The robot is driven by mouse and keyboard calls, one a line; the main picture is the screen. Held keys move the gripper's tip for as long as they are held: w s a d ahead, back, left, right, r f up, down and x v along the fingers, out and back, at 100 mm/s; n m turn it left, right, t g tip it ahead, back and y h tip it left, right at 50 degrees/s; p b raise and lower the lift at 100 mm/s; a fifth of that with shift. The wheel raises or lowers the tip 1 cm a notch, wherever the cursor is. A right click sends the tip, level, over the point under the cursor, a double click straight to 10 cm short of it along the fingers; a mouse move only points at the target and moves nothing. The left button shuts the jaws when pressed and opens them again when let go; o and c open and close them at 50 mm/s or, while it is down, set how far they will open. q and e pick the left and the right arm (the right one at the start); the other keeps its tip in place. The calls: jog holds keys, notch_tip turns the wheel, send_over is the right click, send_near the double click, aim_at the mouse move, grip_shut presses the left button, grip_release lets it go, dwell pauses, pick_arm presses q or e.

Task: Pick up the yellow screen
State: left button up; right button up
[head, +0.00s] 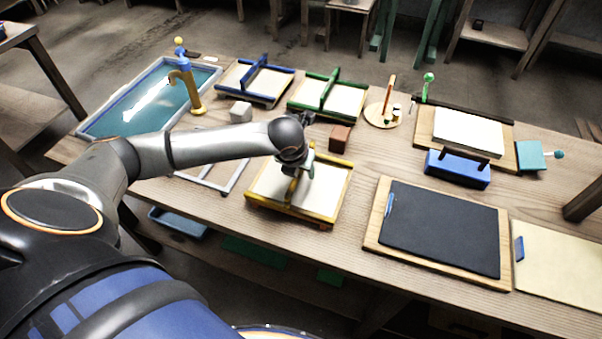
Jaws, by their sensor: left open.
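The yellow screen (326,208), a pale panel in a yellow frame with a yellow bar across it, lies flat near the front edge of the table, at the picture's middle. My left arm reaches in from the left, and my left gripper (292,186) points down over the screen's bar. The gripper is open. The wrist hides part of the bar and the far side of the frame, and I cannot tell whether the fingers touch the bar. My right gripper is out of view.
Behind lie a blue screen (240,80) and a green screen (348,102). A brown block (339,138) and a white block (240,112) stand close by. A water basin (130,108) is at left. A dark board (440,228) lies right, with bare wood between.

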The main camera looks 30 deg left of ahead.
pick_arm(q)
grip_shut()
dwell(0.3)
jog(key=shift+r, duration=0.2)
